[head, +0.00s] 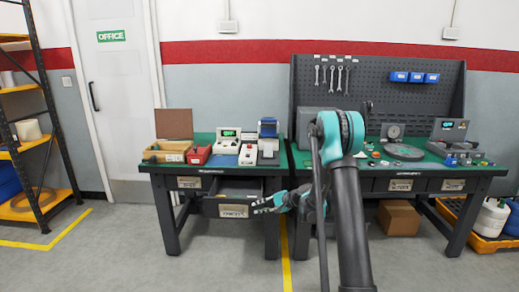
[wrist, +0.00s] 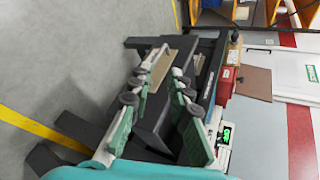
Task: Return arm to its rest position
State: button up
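My gripper (head: 262,204) hangs low in front of the left bench, pointing left, near the right end of a pulled-out drawer (head: 233,211). In the wrist view my gripper (wrist: 165,85) has its two green-padded fingers apart, with no object seen held between them. The drawer front lies behind the fingers there. I cannot tell whether a finger touches the drawer.
The left bench (head: 208,169) carries a wooden box, a red box and several devices. The right bench (head: 470,168) holds a dial gauge stand and small parts below a pegboard (head: 440,98). A shelf rack (head: 50,120) stands at far left. The floor (head: 110,250) at front left is clear.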

jog(key=s+d+r+n+h, duration=0.1)
jog(key=s+d, duration=0.5)
jog(key=s, duration=0.7)
jog(key=s+d+r+n+h, duration=0.2)
jog(key=s+d+n+h, duration=0.2)
jog(key=s, duration=0.9)
jog(key=s+d+r+n+h, duration=0.1)
jog(key=s+d+n+h, duration=0.2)
jog(key=s+d+h, duration=0.3)
jog(key=s+d, duration=0.3)
jog(key=s, duration=0.4)
jog(key=shift+s+d+r+g, duration=0.2)
jog(key=shift+s+r+g, duration=0.1)
jog(key=shift+s+r, duration=0.1)
jog(key=shift+w, duration=0.1)
